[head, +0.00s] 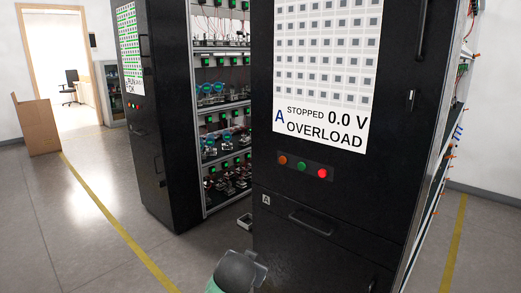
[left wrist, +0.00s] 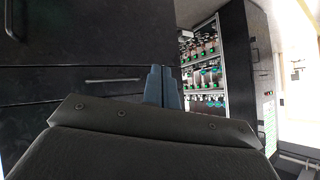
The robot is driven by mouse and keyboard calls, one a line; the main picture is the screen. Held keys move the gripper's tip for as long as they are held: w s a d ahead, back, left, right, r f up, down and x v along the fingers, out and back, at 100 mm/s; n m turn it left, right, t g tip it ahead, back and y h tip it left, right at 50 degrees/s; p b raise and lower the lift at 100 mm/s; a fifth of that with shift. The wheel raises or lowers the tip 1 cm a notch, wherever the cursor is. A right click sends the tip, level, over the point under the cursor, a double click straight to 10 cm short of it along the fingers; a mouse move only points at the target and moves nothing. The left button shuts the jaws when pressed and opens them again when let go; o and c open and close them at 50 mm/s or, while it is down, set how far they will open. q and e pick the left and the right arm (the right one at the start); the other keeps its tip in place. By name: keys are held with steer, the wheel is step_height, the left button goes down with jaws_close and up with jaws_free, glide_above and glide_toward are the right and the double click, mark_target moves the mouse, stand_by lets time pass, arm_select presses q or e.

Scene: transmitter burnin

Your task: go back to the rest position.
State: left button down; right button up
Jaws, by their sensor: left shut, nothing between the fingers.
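My left gripper (left wrist: 163,87) shows in the left wrist view with its two blue-grey fingers together and nothing between them. Its tips stand in front of a dark cabinet and beside the open shelves. In the head view, part of my arm, dark with green, shows at the bottom edge near the cabinet's foot; its fingers cannot be made out there. My right gripper is in neither view. The black cabinet A (head: 330,215) stands close in front, its panel (head: 322,70) reading STOPPED 0.0 V OVERLOAD. Its red button (head: 322,173) looks bright.
A second black cabinet (head: 155,120) stands behind to the left, with open shelves (head: 220,90) of small devices between. A cardboard box (head: 36,125) stands by the doorway. Yellow lines (head: 118,225) mark the floor. The floor at the left is clear.

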arm_select(q)
steer(key=s+a+f+n+g, duration=0.1)
steer(key=s+a+f+g, duration=0.1)
steer(key=s+f, duration=0.6)
steer(key=s+a+f+n+g, duration=0.1)
steer(key=s+a+f+g, duration=0.2)
steer(key=s, duration=1.4)
steer(key=s+a+f+n+g+p, duration=0.1)
steer(key=s+a+f+g, duration=0.2)
steer(key=s+f, duration=1)
steer(key=a, duration=0.3)
steer(key=shift+f, duration=0.25)
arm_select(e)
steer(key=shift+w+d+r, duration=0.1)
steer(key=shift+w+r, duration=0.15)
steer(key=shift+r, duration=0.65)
arm_select(q)
steer(key=shift+s+d, duration=0.1)
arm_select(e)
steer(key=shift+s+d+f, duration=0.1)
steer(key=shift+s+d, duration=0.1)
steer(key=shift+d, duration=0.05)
arm_select(q)
steer(key=shift+n, duration=0.3)
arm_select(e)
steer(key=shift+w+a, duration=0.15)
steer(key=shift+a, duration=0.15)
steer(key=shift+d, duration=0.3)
